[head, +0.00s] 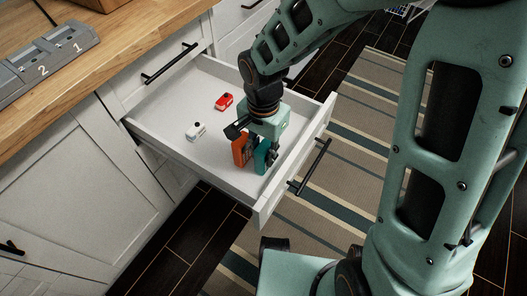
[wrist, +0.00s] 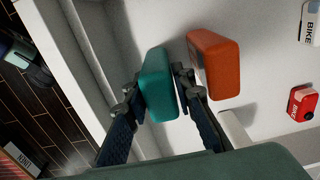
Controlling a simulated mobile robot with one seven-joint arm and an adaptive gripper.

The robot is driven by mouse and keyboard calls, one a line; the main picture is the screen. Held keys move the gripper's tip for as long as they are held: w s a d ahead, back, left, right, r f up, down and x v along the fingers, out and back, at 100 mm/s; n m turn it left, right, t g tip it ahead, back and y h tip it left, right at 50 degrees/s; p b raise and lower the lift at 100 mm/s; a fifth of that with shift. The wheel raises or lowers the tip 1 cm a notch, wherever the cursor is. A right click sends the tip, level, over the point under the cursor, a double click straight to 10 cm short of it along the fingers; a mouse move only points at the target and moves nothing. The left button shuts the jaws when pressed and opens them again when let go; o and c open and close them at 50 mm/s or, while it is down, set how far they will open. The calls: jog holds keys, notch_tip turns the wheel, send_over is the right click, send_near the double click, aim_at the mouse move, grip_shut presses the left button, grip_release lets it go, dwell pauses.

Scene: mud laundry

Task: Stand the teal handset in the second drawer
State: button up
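The teal handset (head: 262,157) is upright inside an open white drawer (head: 188,154), near its front right end. It also shows in the wrist view (wrist: 158,86). My gripper (head: 256,150) reaches down into the drawer. In the wrist view its fingers (wrist: 157,90) lie against both sides of the teal handset, and it looks shut on it. An orange handset (head: 241,150) stands upright just left of the teal one in the head view, with one finger between them. The teal handset's underside is hidden, so I cannot tell whether it touches the drawer floor.
A white tagged item (head: 196,131) and a red one (head: 223,102) lie in the drawer. A grey rack marked 1 and 2 (head: 45,68) sits on the wooden counter (head: 125,30). A striped rug (head: 345,150) covers the floor.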

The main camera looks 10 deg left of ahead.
jog(key=shift+r, duration=0.1)
notch_tip(320, 180, up, 12)
jog(key=p, duration=0.3)
jog(key=shift+r+p, duration=0.1)
jog(key=shift+p, duration=0.3)
